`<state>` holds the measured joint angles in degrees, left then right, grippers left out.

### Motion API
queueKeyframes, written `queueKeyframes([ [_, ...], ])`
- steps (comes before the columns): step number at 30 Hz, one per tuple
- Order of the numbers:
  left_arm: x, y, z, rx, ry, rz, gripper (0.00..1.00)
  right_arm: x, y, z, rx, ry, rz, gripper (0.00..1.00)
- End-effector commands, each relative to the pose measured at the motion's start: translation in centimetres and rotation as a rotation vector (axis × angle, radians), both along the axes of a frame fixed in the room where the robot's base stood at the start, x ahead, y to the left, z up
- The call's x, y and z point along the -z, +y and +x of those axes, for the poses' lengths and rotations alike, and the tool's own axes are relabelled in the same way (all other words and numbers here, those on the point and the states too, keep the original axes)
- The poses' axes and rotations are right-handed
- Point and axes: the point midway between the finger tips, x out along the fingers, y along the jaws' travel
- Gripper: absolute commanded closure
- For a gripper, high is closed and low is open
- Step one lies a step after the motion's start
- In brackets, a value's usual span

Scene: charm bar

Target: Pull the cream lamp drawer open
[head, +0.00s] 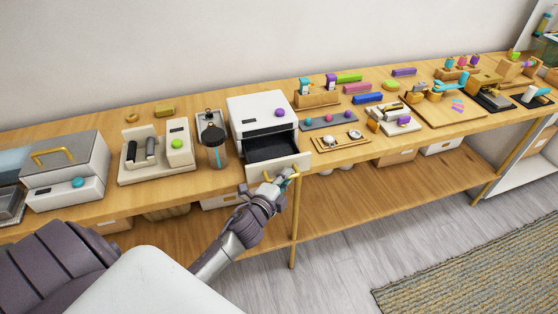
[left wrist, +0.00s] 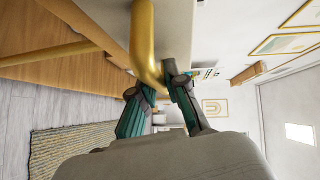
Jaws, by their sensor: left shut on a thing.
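The cream lamp drawer (head: 292,162) is slid partway out of the white box-shaped lamp unit (head: 262,106); its dark interior (head: 271,148) shows. My left gripper (head: 281,180) is at the drawer's front, shut on its brass handle. In the left wrist view the brass handle (left wrist: 144,50) runs down between the fingers of my left gripper (left wrist: 157,88). The fingers cover part of the handle. My right gripper is in neither view.
A tray with small round items (head: 340,141) lies to the right. Open floor (head: 335,270) lies in front of the bench, with a striped rug (head: 480,270) at right.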

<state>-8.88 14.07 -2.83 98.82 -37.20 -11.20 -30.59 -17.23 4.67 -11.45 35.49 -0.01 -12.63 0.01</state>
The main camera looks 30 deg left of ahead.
Motion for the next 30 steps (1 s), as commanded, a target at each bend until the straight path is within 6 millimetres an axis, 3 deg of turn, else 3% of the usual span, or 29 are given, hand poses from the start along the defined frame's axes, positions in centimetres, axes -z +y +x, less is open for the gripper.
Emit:
queueKeyframes([
  [3, 0.0, -0.9, -0.8, -0.001, 0.0, 0.0, 1.0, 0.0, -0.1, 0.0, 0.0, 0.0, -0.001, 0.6],
  [12, -0.1, -1.0, -0.9, -0.002, -0.001, 0.001, 1.0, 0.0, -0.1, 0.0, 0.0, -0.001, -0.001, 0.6],
  [13, -0.1, -1.0, -0.9, -0.002, -0.001, 0.001, 0.84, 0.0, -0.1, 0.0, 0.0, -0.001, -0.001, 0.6],
  [17, -0.1, -0.9, -0.9, -0.002, -0.002, 0.001, 0.62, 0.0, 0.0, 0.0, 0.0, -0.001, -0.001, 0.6],
  [26, -0.1, -0.9, -0.9, -0.001, -0.002, 0.001, 0.61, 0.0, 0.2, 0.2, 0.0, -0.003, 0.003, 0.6],
  [30, -0.1, -1.0, -2.0, -0.002, 0.0, 0.001, 0.61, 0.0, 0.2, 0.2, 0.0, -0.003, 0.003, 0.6],
])
